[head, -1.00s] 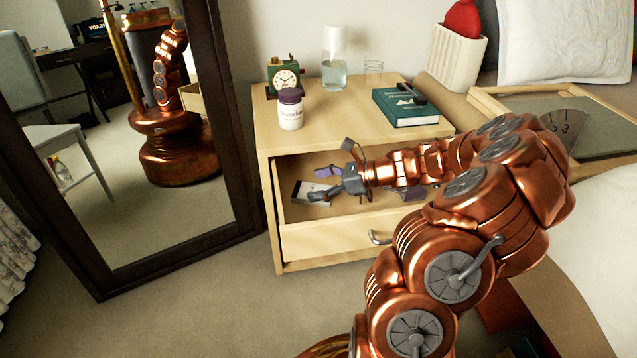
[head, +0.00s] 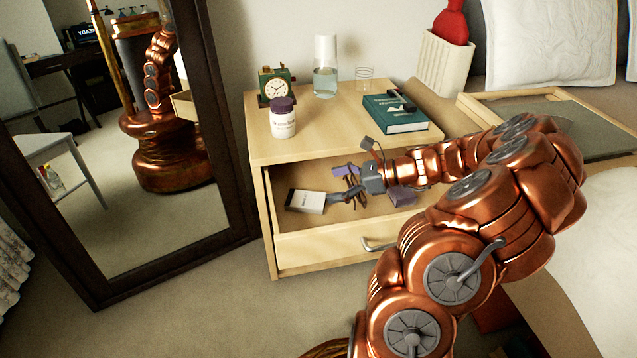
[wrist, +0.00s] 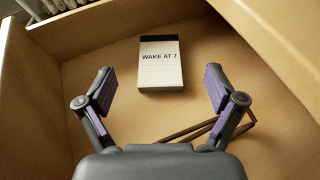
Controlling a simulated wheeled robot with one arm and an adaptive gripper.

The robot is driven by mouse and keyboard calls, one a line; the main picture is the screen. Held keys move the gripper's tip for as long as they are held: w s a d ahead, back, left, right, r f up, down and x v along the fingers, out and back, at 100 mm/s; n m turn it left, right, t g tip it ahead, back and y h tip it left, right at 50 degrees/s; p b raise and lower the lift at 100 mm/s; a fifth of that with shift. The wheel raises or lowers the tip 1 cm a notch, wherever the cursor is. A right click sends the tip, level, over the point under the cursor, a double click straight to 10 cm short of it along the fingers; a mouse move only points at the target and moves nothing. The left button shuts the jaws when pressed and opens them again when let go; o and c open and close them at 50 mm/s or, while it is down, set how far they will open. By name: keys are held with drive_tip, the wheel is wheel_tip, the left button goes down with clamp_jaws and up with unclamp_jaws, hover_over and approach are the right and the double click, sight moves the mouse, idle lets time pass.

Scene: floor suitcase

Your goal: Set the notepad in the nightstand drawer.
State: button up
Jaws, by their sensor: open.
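The notepad (head: 306,201), white with a dark top band, lies flat in the open nightstand drawer (head: 322,246), toward its left side. In the wrist view the notepad (wrist: 161,66) reads "WAKE AT 7" and rests on the drawer floor. My gripper (head: 350,170) is at the drawer, to the right of the notepad. In the wrist view my gripper (wrist: 158,88) has its two purple-padded fingers spread wide, with nothing between them. The notepad lies beyond the fingertips, apart from them.
Thin brown glasses-like frames (wrist: 208,131) lie in the drawer by the right finger. A purple item (head: 401,196) is farther right in it. A clock (head: 276,86), jar (head: 283,120), bottle (head: 325,68) and green book (head: 394,113) stand on the nightstand (head: 335,137). A mirror (head: 130,225) leans left.

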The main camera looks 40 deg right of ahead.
drive_tip(key=shift+p+v, duration=0.85)
drive_tip(key=shift+v, duration=1.95)
drive_tip(key=s+a+r+n+g+p, duration=0.2)
drive_tip(key=a+r+n+g+p, duration=0.3)
drive_tip(key=a+r+n+p, duration=0.55)
drive_tip(key=s+a+r+n+g+p, duration=0.35)
drive_tip(key=a+r+p, duration=0.45)
drive_tip(key=a+r, duration=0.6)
drive_tip(key=s+a+r+n+g+h+p, duration=0.3)
drive_tip(key=s+r+n+h+p, duration=0.6)
drive_tip(key=s+r+n+p, duration=0.4)
drive_tip(key=s+r+p, duration=0.5)
drive_tip(key=r+p, duration=0.1)
drive_tip(key=p, duration=0.2)
drive_tip(key=shift+a+r, duration=0.2)
drive_tip(key=shift+a, duration=0.1)
